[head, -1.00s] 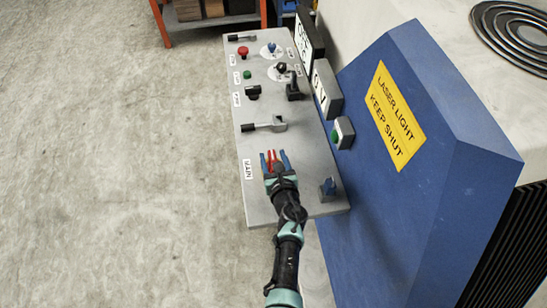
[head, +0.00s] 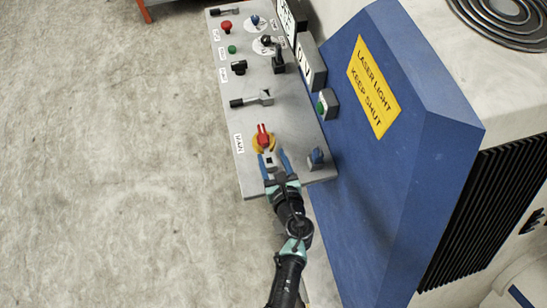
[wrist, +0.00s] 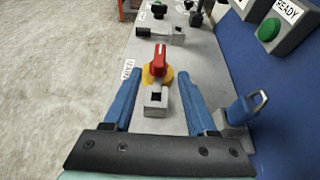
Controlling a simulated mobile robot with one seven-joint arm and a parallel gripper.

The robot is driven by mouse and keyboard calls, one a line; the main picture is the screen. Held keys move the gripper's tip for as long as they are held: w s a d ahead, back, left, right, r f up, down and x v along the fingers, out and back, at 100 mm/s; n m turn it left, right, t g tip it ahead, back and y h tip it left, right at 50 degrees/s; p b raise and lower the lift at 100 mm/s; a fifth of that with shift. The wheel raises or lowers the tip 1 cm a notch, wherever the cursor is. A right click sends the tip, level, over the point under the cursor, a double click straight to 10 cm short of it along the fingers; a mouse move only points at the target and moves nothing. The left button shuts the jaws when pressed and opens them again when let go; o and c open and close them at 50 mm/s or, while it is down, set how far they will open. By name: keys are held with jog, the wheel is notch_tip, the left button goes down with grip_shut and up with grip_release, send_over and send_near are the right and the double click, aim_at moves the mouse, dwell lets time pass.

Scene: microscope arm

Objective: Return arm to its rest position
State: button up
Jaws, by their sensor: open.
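My gripper (head: 272,162) is open, its two blue fingers apart above the grey control panel (head: 285,150). It also shows in the wrist view (wrist: 155,105). Just beyond the fingertips is a red rotary handle on a yellow disc (head: 263,138), beside the MAIN label; in the wrist view the red handle (wrist: 159,62) points away from me, with a grey block (wrist: 156,101) with a dark square hole on its near side. Nothing is held between the fingers. My arm reaches up from the bottom of the head view.
The blue housing (head: 385,190) with a yellow LASER LIGHT KEEP SHUT sign (head: 373,86) rises right of the panel. A blue-bodied padlock-like piece (wrist: 243,107) stands close to the right finger. Grey levers (head: 255,99) and buttons (head: 226,27) are farther up. Open floor (head: 110,150) lies left.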

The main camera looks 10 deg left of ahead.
jog(key=shift+s+d+r, duration=0.2)
jog(key=shift+s, duration=0.25)
dwell(0.3)
